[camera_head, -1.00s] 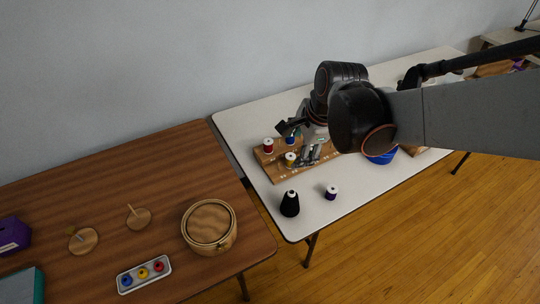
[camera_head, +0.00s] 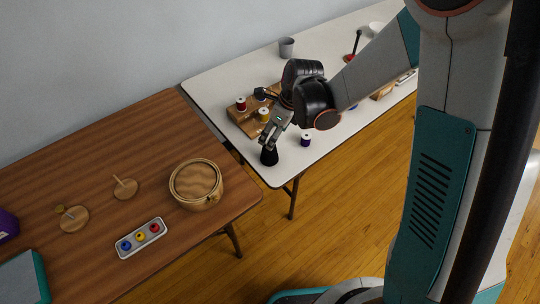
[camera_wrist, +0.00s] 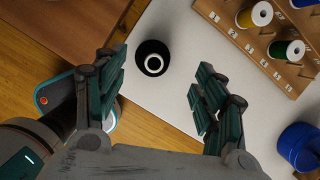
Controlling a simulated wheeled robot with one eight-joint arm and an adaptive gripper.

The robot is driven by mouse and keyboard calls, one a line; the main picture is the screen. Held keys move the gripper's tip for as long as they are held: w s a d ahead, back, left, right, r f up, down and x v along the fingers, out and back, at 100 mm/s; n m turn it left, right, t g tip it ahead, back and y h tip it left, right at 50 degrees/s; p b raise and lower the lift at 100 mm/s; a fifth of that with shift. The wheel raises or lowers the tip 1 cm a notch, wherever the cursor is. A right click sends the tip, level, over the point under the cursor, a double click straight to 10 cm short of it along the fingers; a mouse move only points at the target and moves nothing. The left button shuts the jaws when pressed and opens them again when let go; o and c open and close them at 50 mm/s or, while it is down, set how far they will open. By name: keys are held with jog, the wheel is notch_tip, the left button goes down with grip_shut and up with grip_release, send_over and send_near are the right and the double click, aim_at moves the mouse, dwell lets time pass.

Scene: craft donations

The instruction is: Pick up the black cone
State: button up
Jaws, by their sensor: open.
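The black cone (camera_head: 269,156) stands upright near the front left corner of the white table (camera_head: 224,85). In the wrist view the black cone (camera_wrist: 152,58) is seen from above, with a white ring at its top. My gripper (camera_head: 268,141) is just above the cone in the head view and partly overlaps it. In the wrist view my gripper (camera_wrist: 160,88) is open, with the cone just beyond the fingertips, roughly midway between them but nearer the left finger. Nothing is held.
A blue container (camera_wrist: 300,146) is at right. The brown table (camera_head: 150,110) is at left.

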jog(key=shift+x, duration=1.1)
jog(key=b+x, duration=0.2)
jog(key=x, duration=0.1)
jog(key=b+x, duration=0.1)
jog(key=x, duration=0.1)
jog(key=shift+s+f, duration=0.2)
jog(key=shift+s, duration=0.25)
jog(key=shift+d+r, duration=0.1)
jog(key=c, duration=1.1)
